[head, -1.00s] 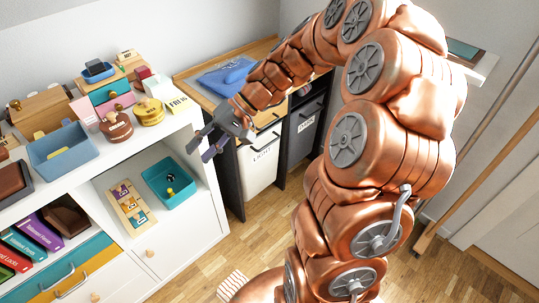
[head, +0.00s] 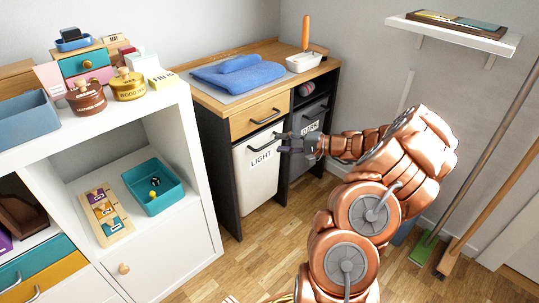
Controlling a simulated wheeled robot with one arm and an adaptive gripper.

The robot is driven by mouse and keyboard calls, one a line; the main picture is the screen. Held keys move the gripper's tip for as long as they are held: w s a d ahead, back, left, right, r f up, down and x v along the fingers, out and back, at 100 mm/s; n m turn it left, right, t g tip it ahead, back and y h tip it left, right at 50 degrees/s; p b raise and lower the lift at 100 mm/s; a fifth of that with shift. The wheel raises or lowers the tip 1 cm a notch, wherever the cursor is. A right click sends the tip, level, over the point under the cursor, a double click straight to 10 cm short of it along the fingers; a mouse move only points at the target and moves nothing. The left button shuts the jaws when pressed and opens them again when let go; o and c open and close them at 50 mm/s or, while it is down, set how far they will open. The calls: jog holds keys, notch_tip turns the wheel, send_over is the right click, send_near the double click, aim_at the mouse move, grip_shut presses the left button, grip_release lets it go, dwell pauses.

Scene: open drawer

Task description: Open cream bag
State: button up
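The cream bag (head: 258,178) is a tall bin front marked LIGHT, set in the dark cabinet under a wooden drawer. It looks closed, its front about flush with the cabinet. A black handle (head: 262,147) runs along its upper part. My gripper (head: 279,143) is at the right end of this handle, in front of the bag's upper right corner. Its dark fingers point left and look apart, with nothing seen held. Whether they touch the handle cannot be told.
A grey bin (head: 308,130) stands right of the bag, behind my arm. A white shelf unit (head: 205,160) stands left. The wood floor (head: 265,235) in front is clear.

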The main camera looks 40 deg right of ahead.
aim_at(269, 144)
jog(key=shift+m+t+h, duration=0.3)
jog(key=shift+m+t, duration=0.1)
jog(key=w+f+b, duration=0.1)
jog(key=w, duration=0.1)
jog(key=w+a+f+b, duration=0.1)
jog(key=w, duration=0.1)
jog(key=w+f+b, duration=0.1)
jog(key=w, duration=0.1)
jog(key=shift+a+f, duration=0.2)
grip_shut()
dwell(0.5)
